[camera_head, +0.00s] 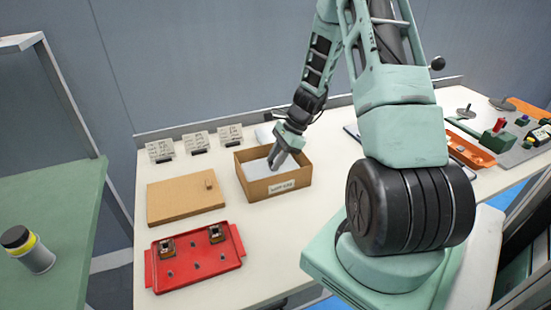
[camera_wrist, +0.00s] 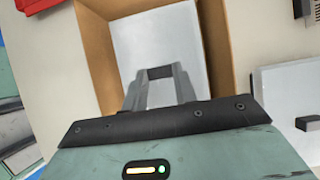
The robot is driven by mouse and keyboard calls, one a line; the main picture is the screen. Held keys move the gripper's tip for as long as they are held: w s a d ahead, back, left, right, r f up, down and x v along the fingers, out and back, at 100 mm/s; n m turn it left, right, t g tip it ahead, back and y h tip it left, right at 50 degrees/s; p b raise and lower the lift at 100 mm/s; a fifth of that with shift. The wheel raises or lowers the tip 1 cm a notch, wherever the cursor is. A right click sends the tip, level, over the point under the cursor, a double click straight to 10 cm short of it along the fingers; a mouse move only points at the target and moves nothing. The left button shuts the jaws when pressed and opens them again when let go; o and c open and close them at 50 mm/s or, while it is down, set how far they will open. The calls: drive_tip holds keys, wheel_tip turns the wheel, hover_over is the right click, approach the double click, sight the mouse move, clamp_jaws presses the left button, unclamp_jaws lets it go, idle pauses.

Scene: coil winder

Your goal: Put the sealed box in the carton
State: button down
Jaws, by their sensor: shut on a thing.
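The carton (camera_head: 279,187) is an open brown box with a label on its front, standing on the white table; its walls also show in the wrist view (camera_wrist: 96,45). The sealed box (camera_head: 257,168) is pale and flat-topped and lies within the carton's walls; its top fills much of the opening in the wrist view (camera_wrist: 150,42). My gripper (camera_head: 275,160) reaches down into the carton, shut on a small grey grip on the box's top, between the fingertips in the wrist view (camera_wrist: 160,74). Whether the box touches the carton's floor is hidden.
A brown board (camera_head: 185,200) lies left of the carton, and a red tray (camera_head: 195,262) with small parts lies in front. Several labelled cards (camera_head: 195,140) stand along the back. A pale item (camera_head: 266,132) is close behind the carton. Orange trays and tools (camera_head: 470,150) are at right.

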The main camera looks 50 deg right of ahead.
drive_tip(key=c, duration=1.1)
unclamp_jaws()
drive_tip(key=shift+f, duration=0.1)
